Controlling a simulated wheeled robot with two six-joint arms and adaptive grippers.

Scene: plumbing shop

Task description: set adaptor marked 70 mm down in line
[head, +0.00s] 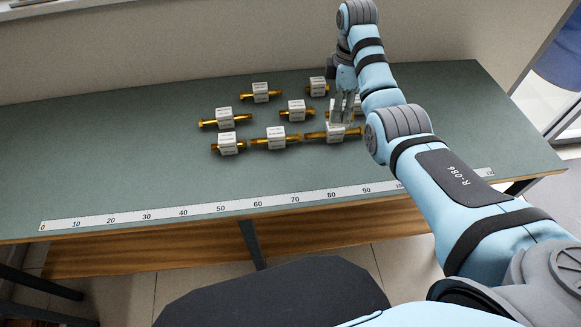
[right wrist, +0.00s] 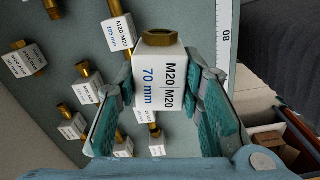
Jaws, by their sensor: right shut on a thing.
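My right gripper (head: 345,105) is shut on an adaptor with a white block and brass ends. In the right wrist view, the gripper (right wrist: 160,110) has its teal pads on either side of the white block of the 70 mm adaptor (right wrist: 160,72), which reads "M20 M20, 70 mm". A brass hex end shows at its top; its other end is hidden. In the head view a white block shows just below the fingertips; I cannot tell whether it touches the bench. Other adaptors stand to the left, including two nearer the ruler (head: 276,138) (head: 228,144). My left gripper is not in view.
The green bench (head: 130,150) is clear at the left. A white ruler strip (head: 190,211) runs along its front edge. More adaptors (head: 261,92) (head: 297,110) (head: 223,118) sit behind. In the wrist view a nearby adaptor (right wrist: 118,33) reads 185 mm.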

